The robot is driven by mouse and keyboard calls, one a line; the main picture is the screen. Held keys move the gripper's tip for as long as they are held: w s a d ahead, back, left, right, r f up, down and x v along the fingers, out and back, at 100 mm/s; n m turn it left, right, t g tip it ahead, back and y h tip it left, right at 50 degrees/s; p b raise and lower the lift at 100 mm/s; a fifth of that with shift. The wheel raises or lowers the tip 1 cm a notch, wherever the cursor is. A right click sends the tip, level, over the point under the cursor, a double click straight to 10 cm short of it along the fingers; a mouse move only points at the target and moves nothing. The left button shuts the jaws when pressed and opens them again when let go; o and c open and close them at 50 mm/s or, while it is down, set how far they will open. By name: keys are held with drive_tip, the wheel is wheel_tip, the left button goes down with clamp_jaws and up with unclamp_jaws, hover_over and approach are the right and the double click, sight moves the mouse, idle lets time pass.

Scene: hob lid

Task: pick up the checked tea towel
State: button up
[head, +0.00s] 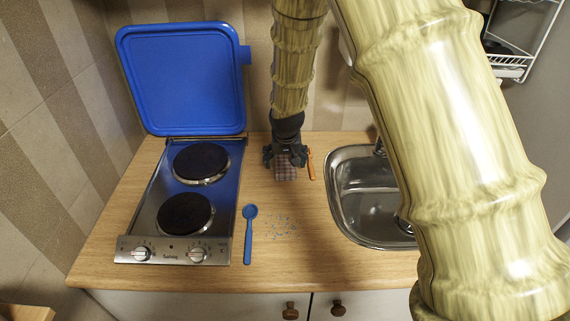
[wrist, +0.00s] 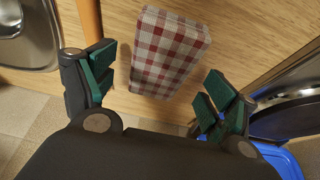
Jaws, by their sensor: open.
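The checked tea towel (wrist: 168,52) is a small folded block in red and white check. It lies on the wooden worktop, and in the head view it shows small (head: 286,173) under my gripper. My gripper (wrist: 155,88) is open, its green-padded fingers on either side of the towel's near end in the wrist view. I see gaps between both fingers and the towel. In the head view my gripper (head: 285,160) points down above the towel and hides part of it.
An orange-handled thing (head: 311,164) lies close to the right of my gripper. The sink (head: 337,190) is farther right. The hob (head: 227,190) with its raised blue lid (head: 182,75) is left.

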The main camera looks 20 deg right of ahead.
drive_tip(key=shift+w+d+f, duration=0.1)
drive_tip(key=shift+w+f, duration=0.15)
drive_tip(key=shift+f, duration=0.1)
drive_tip(key=shift+s+f, duration=0.1)
drive_tip(key=shift+f, duration=0.25)
drive_tip(key=shift+w+f, duration=0.25)
drive_tip(key=shift+f, duration=0.05)
drive_tip(key=shift+s+r, duration=0.1)
drive_tip(key=c, duration=1.1)
